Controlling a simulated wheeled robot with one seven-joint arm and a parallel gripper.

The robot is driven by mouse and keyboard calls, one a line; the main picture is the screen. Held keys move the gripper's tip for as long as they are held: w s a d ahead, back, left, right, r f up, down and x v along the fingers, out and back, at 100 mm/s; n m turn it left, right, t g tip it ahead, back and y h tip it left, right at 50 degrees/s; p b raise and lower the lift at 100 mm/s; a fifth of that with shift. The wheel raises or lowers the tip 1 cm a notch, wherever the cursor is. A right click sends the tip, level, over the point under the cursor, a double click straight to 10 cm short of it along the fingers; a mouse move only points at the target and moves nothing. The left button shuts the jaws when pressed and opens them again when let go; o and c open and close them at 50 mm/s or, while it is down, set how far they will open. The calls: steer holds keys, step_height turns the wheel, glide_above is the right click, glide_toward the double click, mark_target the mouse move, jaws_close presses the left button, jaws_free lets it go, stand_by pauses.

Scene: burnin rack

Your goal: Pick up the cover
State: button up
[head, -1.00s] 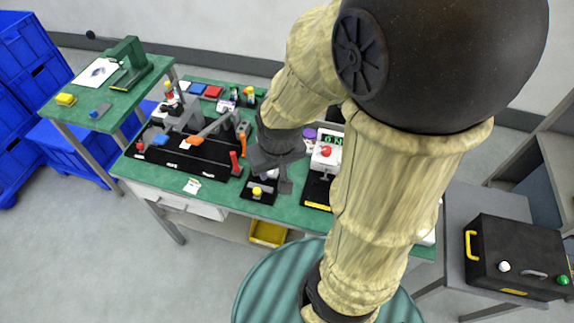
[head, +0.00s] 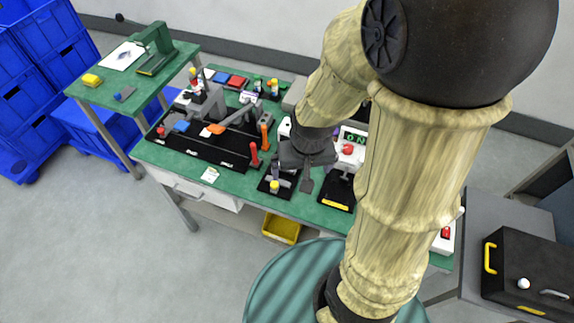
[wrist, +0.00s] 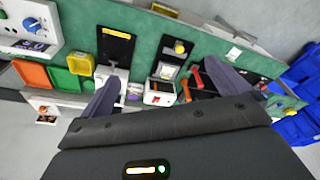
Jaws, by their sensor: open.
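I cannot tell for sure which thing is the cover. My gripper (head: 297,183) is open, pointing down over the green bench, just right of a small black fixture with a yellow knob (head: 275,187). In the wrist view the two dark fingers of my gripper (wrist: 160,72) are spread wide with nothing held between them. Past them lies the same fixture, with its yellow knob (wrist: 180,47) and a pale square part (wrist: 166,71). A white box with a red edge (wrist: 159,93) shows nearer, between the fingers. My arm hides part of the bench in the head view.
A long black fixture with upright levers (head: 215,150) stands left on the bench. A device with a red button (head: 347,150) stands right of my gripper. Orange (wrist: 33,74) and green bins line the bench in the wrist view. A black case (head: 535,275) sits far right.

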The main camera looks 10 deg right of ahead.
mark_target(281, 179)
steer(key=w+a+f+m+t+h+b, duration=0.1)
steer(key=f+m+h+b, duration=0.1)
steer(key=f, duration=0.5)
steer(key=w+a+f+m+t+h+b, duration=0.1)
steer(key=w+f+m+h+b, duration=0.1)
steer(key=f+b, duration=0.3)
steer(key=w+a+f+m+t+h+b, duration=0.1)
steer(key=f+b, duration=0.3)
steer(key=f, duration=0.6)
steer(key=shift+w+a+m+h, duration=0.1)
steer(key=shift+w+m+h, duration=0.25)
steer(key=shift+h, duration=0.45)
steer(key=w+a+r+t+b, duration=0.3)
steer(key=a+t, duration=0.1)
steer(key=shift+a+t+h, duration=0.3)
steer(key=shift+w+m, duration=0.1)
steer(key=shift+m, duration=0.15)
steer(key=x, duration=1.2)
steer(key=shift+w, duration=0.1)
steer(key=shift+d, duration=0.1)
